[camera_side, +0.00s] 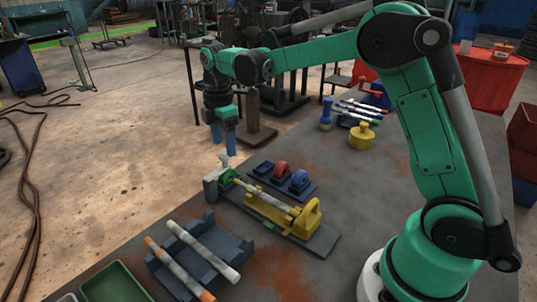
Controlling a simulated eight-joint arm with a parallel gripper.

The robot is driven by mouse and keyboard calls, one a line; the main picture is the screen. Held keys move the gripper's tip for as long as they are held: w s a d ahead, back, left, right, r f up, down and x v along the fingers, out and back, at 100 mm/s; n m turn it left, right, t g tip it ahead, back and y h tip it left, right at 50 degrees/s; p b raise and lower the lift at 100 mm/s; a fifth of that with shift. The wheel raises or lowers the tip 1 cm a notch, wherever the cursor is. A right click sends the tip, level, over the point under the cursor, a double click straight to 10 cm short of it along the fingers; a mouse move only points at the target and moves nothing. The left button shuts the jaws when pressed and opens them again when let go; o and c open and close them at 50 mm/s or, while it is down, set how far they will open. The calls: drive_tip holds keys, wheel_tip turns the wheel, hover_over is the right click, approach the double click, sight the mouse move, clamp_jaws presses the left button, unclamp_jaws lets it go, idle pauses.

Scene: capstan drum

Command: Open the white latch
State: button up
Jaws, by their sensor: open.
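A small white upright piece, which looks like the white latch (224,161), stands at the left end of a fixture on the table. It is small, and I cannot tell its exact position. Beside it are a grey block (211,187) and a green part (228,178). A pale rod (268,198) runs from there to a yellow bracket (307,217). My gripper (223,142) points down with its blue fingers apart and empty. In the picture it is just above the white piece, seemingly not touching it.
A dark rack (240,247) with two pale rods and a green tray (115,284) lie in front. Red and blue rings on a dark base (284,182) sit just behind the fixture. A yellow pot (361,136) and blue piece (326,114) stand farther back.

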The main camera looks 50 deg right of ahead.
drive_tip(key=shift+f, duration=1.15)
clamp_jaws()
drive_tip(key=shift+s, duration=0.1)
drive_tip(key=s+a+m, duration=0.5)
drive_tip(key=m, duration=1.3)
drive_tip(key=shift+a, duration=0.15)
unclamp_jaws()
